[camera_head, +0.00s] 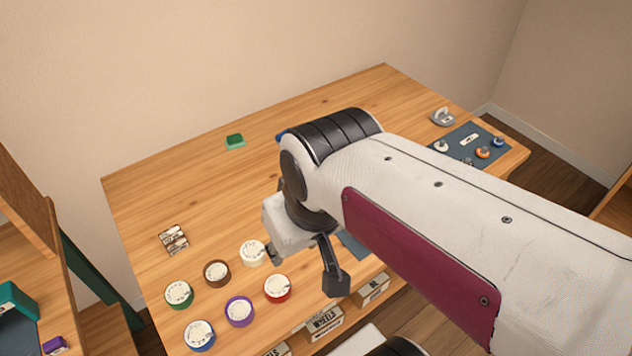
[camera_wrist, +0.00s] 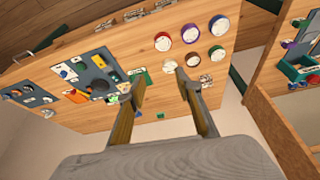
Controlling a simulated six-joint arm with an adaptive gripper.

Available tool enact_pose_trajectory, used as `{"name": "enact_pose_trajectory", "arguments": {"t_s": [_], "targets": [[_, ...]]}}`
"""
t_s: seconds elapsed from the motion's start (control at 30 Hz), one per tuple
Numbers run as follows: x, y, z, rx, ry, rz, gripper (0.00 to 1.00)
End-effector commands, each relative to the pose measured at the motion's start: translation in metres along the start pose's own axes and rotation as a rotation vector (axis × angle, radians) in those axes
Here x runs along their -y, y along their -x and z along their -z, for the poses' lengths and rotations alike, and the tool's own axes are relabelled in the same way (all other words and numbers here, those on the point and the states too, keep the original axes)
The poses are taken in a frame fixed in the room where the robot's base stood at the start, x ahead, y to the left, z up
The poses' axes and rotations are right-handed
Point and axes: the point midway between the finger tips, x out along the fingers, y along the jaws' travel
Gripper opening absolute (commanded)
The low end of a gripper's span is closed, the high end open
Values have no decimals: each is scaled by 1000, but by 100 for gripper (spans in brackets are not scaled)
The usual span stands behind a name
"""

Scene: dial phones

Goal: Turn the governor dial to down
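Several round dials with coloured rims and white faces stand in two rows on the wooden table: red (camera_head: 277,288), purple (camera_head: 240,310), blue (camera_head: 200,334), white (camera_head: 253,252), brown (camera_head: 217,273) and green (camera_head: 179,294). Small knobs, one orange (camera_head: 482,153), sit on a slate panel (camera_head: 465,133) at the far right. I cannot read which control is the governor dial. My gripper (camera_head: 306,272) is open, its fingers apart and empty, above the table beside the white and red dials. In the wrist view the open gripper (camera_wrist: 158,78) shows with the white dial (camera_wrist: 169,67) near one fingertip.
A larger slate panel (camera_wrist: 95,75) with knobs lies beside the dials, mostly hidden by my arm in the head view. A green block (camera_head: 235,141) sits at the back. Small labelled blocks (camera_head: 173,239) lie left. Labelled boxes (camera_head: 324,321) stand below the front edge. The back-left table is clear.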

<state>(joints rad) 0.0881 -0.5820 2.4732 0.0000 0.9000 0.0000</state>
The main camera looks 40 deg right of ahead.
Motion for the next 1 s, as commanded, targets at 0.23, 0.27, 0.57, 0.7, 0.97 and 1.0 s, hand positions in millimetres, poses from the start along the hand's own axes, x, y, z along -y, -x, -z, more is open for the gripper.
{"name": "enact_pose_trajectory", "arguments": {"t_s": [0.23,0.27,0.57,0.7,0.97,1.0], "targets": [[-15,-18,19,81,-53,-17,34],[-16,-20,21,91,-58,-18,34],[-37,-44,48,168,-109,-31,34],[-47,-56,61,201,-130,-35,34],[-70,-83,84,258,-164,-40,34],[-73,-88,88,267,-169,-40,34]]}}
